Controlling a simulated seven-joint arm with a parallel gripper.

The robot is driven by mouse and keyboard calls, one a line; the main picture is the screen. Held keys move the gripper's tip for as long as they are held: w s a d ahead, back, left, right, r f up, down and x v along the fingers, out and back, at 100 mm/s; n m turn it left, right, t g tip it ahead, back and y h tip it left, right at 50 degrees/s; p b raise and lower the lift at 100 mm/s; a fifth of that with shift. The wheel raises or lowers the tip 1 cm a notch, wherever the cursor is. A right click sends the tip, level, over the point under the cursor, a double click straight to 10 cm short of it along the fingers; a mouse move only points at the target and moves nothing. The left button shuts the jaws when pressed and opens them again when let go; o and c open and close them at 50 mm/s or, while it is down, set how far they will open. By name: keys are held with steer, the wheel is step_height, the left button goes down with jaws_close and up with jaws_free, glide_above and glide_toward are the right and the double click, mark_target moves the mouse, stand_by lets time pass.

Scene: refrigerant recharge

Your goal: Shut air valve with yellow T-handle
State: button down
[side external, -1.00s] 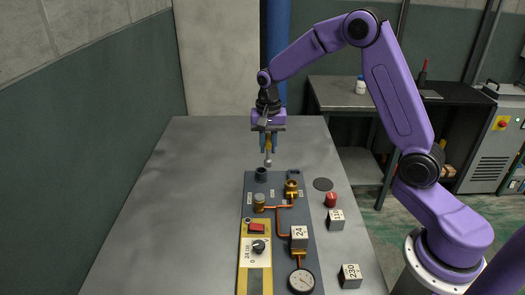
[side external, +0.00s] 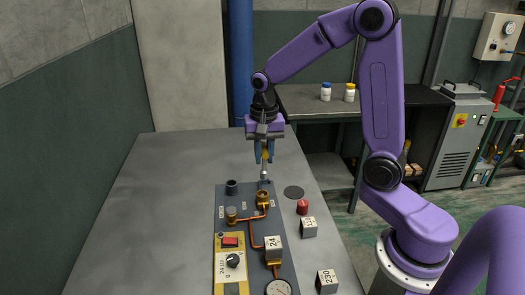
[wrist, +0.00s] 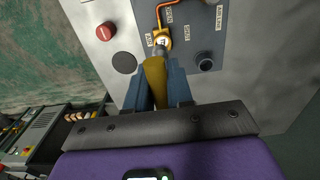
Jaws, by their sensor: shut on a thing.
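My gripper (side external: 264,158) is shut on a yellow handle, which shows between the blue fingers in the wrist view (wrist: 154,80). A grey metal shaft with a rounded tip (side external: 264,176) points down from it. The tip hangs near the far end of the dark panel (side external: 228,200), by the brass fitting (side external: 263,198). In the wrist view the shaft end overlaps the near side of this fitting (wrist: 164,38); I cannot tell whether they touch. The handle's crossbar is mostly hidden by the fingers.
A red knob (side external: 303,208), a flat dark disc (side external: 293,192) and marked cubes (side external: 309,227) lie right of the panel. The table (side external: 150,220) is clear at left.

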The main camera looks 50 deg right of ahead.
steer(key=shift+w+d+f, duration=0.15)
steer(key=shift+w+f, duration=0.05)
steer(key=shift+f, duration=0.9)
steer(key=shift+w+d+f, duration=0.2)
steer(key=shift+w+f, duration=0.05)
steer(key=shift+f, duration=0.85)
steer(key=shift+w+d+f, duration=0.15)
steer(key=shift+w+f, duration=0.05)
steer(key=shift+f, duration=0.9)
steer(key=shift+f, duration=1.1)
steer(key=shift+m, duration=1.6)
steer(key=shift+m, duration=1.6)
